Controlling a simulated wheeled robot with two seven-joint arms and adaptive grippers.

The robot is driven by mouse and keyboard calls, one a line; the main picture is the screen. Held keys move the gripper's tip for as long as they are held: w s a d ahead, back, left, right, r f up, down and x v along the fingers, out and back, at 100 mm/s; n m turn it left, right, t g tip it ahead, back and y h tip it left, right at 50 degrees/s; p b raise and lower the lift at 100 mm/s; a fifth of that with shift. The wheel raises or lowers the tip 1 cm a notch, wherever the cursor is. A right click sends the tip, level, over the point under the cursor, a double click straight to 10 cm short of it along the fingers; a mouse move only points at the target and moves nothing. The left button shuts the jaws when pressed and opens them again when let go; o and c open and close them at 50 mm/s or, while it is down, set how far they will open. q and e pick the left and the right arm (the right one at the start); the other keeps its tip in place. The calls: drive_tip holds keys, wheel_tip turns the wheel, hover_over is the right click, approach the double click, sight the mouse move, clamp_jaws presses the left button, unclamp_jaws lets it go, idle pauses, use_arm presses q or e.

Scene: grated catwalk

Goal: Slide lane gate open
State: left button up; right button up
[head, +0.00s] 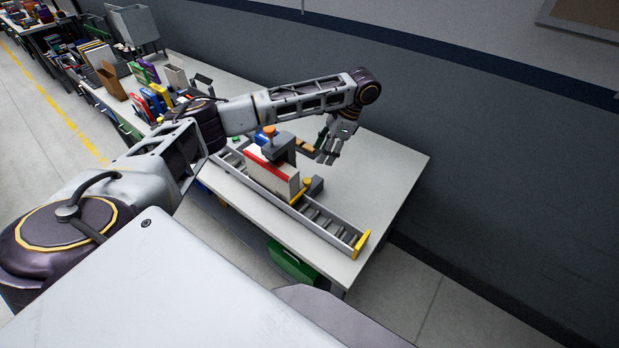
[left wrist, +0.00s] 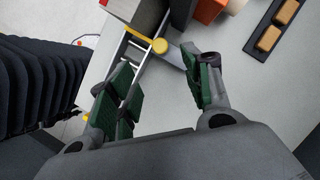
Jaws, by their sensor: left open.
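A roller lane (head: 325,217) with metal side rails runs along the front of the table. A white box with a red stripe (head: 273,176) stands on it. Beside the box's right end is a thin yellow-edged piece, which looks like the lane gate (head: 299,195), with a grey handle and yellow knob (head: 307,181) on the far side. My left gripper (head: 327,157) points down behind the lane, open and empty. In the left wrist view, the yellow knob (left wrist: 159,46) lies beyond and between its green-padded fingers (left wrist: 158,65); I see no contact. My right gripper is not in view.
A grey post with an orange top (head: 270,132) stands over the lane by the box. A yellow end stop (head: 361,244) closes the lane's right end. Books and bins (head: 150,100) crowd the table's left. A dark tray with tan blocks (left wrist: 270,38) lies behind. The table's right is clear.

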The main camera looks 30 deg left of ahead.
use_arm(q)
drive_tip(key=b, duration=0.1)
approach(308, 180)
drive_tip(key=shift+p+x, duration=0.7)
drive_tip(key=shift+x, duration=3.55)
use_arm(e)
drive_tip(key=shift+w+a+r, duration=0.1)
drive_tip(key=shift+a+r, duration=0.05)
